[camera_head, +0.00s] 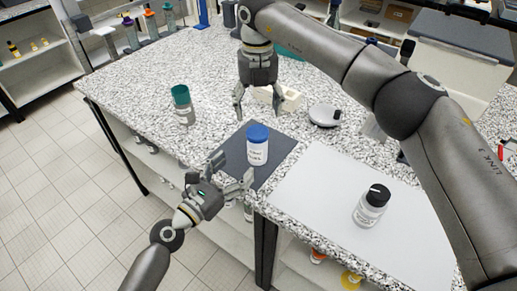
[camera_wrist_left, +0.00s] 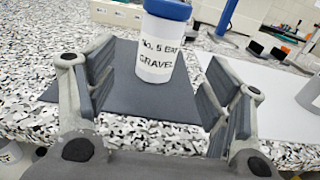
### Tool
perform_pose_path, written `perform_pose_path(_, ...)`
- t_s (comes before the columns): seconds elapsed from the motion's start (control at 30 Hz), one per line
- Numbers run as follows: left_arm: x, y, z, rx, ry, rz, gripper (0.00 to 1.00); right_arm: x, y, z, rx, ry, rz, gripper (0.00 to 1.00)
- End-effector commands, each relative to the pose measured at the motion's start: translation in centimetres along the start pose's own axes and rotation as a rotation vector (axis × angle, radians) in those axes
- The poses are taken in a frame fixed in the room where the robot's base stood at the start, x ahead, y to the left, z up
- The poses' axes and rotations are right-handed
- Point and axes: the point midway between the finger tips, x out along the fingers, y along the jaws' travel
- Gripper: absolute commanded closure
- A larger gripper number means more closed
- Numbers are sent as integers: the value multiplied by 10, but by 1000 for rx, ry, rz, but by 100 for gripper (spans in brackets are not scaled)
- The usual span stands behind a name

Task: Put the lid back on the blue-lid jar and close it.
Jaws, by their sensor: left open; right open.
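The blue-lid jar (camera_head: 257,150) stands upright on a dark mat (camera_head: 232,158), with its blue lid (camera_head: 258,132) sitting on top. I cannot tell whether the lid is tightened. In the left wrist view the jar (camera_wrist_left: 155,55) reads "GRAVEL" and stands beyond and between the fingers. My left gripper (camera_head: 232,172) is open and empty, in front of the jar at the table's edge, apart from it.
A green-lid jar (camera_head: 183,104) stands left of the mat. A black-lid jar (camera_head: 371,206) stands on a white sheet (camera_head: 318,199) at the right.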

Motion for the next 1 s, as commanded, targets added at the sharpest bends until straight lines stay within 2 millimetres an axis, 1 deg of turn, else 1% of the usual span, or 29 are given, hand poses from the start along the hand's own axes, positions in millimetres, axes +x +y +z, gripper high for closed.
perform_pose_path(0.2, 1, 0, 0, 3, 0, -1, 26, 0, 1, 0, -2, 0, 3, 29)
perform_pose_path(0.33, 12, 0, 0, 2, -1, -1, 26, 0, 1, 0, -2, 0, 3, 29)
perform_pose_path(0.47, 32, -1, 1, 2, -2, -2, 26, 0, 1, 0, -2, 0, 4, 29)
perform_pose_path(0.7, 76, 0, 1, 4, -2, -1, 26, 0, 1, 0, -2, 0, 4, 29)
perform_pose_path(0.83, 94, 0, 0, 4, 0, -2, 26, 0, 1, 0, -2, 0, 4, 29)
perform_pose_path(1.0, 106, 0, 0, 3, 1, -1, 26, 0, 1, 0, -2, 0, 4, 29)
